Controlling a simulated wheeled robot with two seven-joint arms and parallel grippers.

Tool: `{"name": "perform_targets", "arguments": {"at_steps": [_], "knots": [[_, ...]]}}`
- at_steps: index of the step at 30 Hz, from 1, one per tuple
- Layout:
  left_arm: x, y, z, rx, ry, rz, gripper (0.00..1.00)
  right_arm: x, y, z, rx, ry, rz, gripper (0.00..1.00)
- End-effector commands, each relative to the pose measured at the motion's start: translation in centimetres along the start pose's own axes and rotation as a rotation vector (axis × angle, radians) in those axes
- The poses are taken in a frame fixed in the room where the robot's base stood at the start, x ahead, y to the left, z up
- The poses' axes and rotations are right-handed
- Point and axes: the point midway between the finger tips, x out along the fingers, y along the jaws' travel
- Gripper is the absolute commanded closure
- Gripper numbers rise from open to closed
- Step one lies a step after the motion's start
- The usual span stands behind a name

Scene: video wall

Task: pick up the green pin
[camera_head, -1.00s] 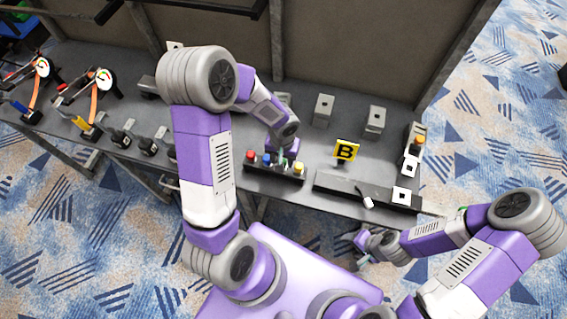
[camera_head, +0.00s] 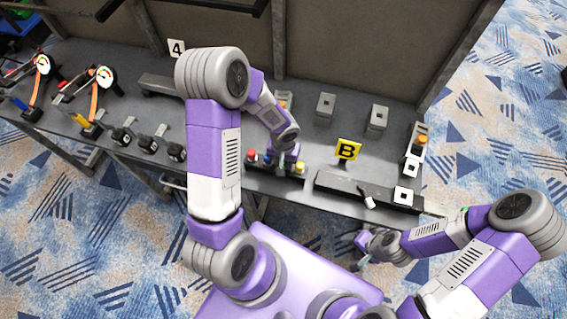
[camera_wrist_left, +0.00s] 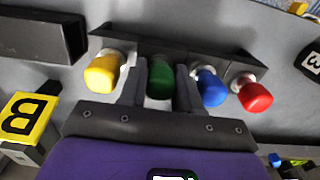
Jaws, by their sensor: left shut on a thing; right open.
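The green pin (camera_wrist_left: 160,78) stands between the yellow pin (camera_wrist_left: 102,72) and the blue pin (camera_wrist_left: 211,88) in the left wrist view, with the red pin (camera_wrist_left: 254,93) beyond the blue one. My left gripper (camera_wrist_left: 160,92) has its fingers on both sides of the green pin and is shut on it. In the head view my left gripper (camera_head: 285,164) is at the dark pin rack (camera_head: 258,175) and hides the green pin. I cannot tell whether the pin is still seated. My right gripper (camera_head: 364,245) is open, in front of the table edge.
A yellow B sign (camera_head: 348,149) stands right of the rack, behind a dark bar (camera_head: 335,184) holding a white piece (camera_head: 369,202). Grey blocks (camera_head: 325,106) stand behind. Gauges (camera_head: 103,76) with orange straps are at the far left.

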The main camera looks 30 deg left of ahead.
Motion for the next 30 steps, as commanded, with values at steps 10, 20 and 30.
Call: {"name": "perform_targets", "arguments": {"at_steps": [10,20,30], "knots": [[-4.0,0.0,-0.1,-0.002,0.006,0.001,0.99,-1.1,-0.4,0.1,0.0,0.0,0.0,0.41],[-9.4,0.0,-0.1,0.0,0.003,0.001,0.99,-2.1,-0.8,0.1,0.0,0.0,0.0,0.41],[-10.0,0.0,0.0,0.001,0.0,0.0,0.99,-2.1,-0.8,0.1,0.0,0.0,0.0,0.41]]}}
